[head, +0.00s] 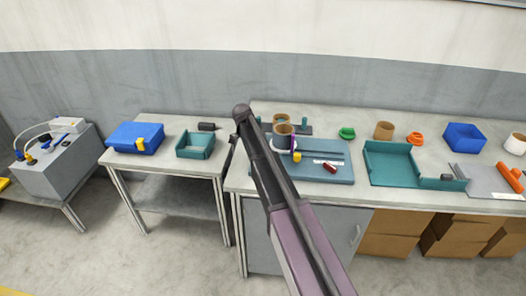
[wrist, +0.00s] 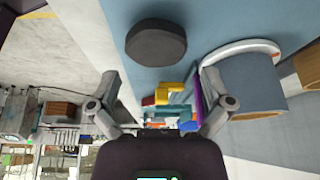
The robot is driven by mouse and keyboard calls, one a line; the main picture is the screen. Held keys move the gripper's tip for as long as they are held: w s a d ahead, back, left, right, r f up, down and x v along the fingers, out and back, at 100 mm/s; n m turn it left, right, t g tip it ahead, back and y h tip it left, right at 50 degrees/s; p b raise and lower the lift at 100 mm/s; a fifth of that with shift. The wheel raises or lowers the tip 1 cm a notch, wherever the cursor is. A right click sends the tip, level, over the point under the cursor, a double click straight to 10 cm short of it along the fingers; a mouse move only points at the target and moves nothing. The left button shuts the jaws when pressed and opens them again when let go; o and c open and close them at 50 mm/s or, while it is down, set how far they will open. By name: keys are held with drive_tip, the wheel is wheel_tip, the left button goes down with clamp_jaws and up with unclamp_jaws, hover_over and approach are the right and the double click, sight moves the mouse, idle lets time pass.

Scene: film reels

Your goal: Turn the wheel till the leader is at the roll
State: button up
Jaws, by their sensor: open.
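A dark grey round knob (wrist: 155,42), perhaps the wheel, stands on the blue board in the wrist view; I cannot pick it out in the head view. A brown roll with a white flange (head: 282,132) stands on the blue board (head: 325,172). A roll with a white flange also shows at right in the wrist view (wrist: 250,80). A purple strip (head: 293,143), perhaps the leader, is beside it, with a yellow piece (head: 297,157) near. My gripper (wrist: 162,85) is open, fingers spread, with the knob ahead of it. My arm mostly hides it in the head view.
A dark red piece (head: 329,167) lies on the board by a white strip. A side table at left holds a blue box (head: 135,137) and a teal bin (head: 195,146).

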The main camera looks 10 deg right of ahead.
drive_tip(key=p+v, duration=1.1)
drive_tip(key=v, duration=0.1)
idle(1.4)
idle(0.6)
drive_tip(key=s+d+f+n+y, duration=0.1)
drive_tip(key=s+d+n+y, duration=0.1)
drive_tip(key=s+n, duration=0.8)
drive_tip(key=s+d+f+n+y+b, duration=0.1)
drive_tip(key=s+n, duration=0.9)
drive_tip(key=s, duration=1)
drive_tip(key=shift+s+d+f+t+y, duration=0.2)
drive_tip(key=shift+d+t+y, duration=0.2)
drive_tip(key=shift+d+y, duration=0.5)
drive_tip(key=shift+d, duration=0.3)
